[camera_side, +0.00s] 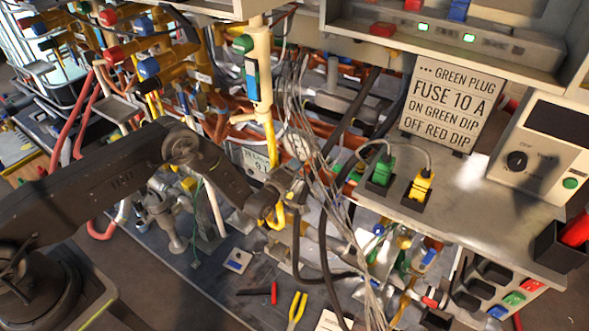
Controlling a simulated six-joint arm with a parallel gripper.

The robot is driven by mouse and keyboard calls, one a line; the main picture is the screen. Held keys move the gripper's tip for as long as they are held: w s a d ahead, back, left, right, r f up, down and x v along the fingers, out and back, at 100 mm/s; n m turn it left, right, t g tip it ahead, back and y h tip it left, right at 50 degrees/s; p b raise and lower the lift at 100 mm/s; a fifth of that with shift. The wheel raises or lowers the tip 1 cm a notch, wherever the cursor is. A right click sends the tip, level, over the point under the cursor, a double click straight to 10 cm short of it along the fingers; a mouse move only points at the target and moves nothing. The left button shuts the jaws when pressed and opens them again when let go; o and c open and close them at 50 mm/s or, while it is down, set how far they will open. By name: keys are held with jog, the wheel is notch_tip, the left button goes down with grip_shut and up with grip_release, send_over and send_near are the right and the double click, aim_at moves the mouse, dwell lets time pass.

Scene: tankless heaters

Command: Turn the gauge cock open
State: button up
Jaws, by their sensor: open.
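A round pale gauge (297,145) sits among the pipes near the middle of the view, partly crossed by a bundle of grey wires. My dark arm reaches in from the lower left, and my gripper (284,190) is just below the gauge and slightly to its left. The gripper is open. Its fingertips are small and mixed in with wires and pipes, so I cannot tell whether they touch anything. I cannot make out the gauge cock clearly, nor its handle's angle; that area is partly hidden by the gripper and wires.
Grey wires (335,215) and dark hoses hang close to the right of the gripper. A grey bench (470,215) carries green and yellow plugs and a sign (452,103). Yellow-handled pliers (297,311) lie below. Red hoses and valves crowd the left.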

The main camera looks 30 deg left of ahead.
jog(key=shift+r, duration=0.15)
jog(key=s+m, duration=1.4)
jog(key=m, duration=0.3)
jog(key=w+d+r+m+h, duration=0.1)
jog(key=d+r+h, duration=0.2)
jog(key=d+r, duration=0.3)
jog(key=w+d+r+m+h, duration=0.1)
jog(key=d+r+h, duration=0.2)
jog(key=r, duration=1)
jog(key=d+r+m+h, duration=0.1)
jog(key=d+r+h, duration=0.2)
jog(key=d+r, duration=0.5)
jog(key=shift+w+d+r+m+t+h, duration=0.3)
jog(key=shift+w+r+t, duration=0.1)
jog(key=shift+r, duration=0.85)
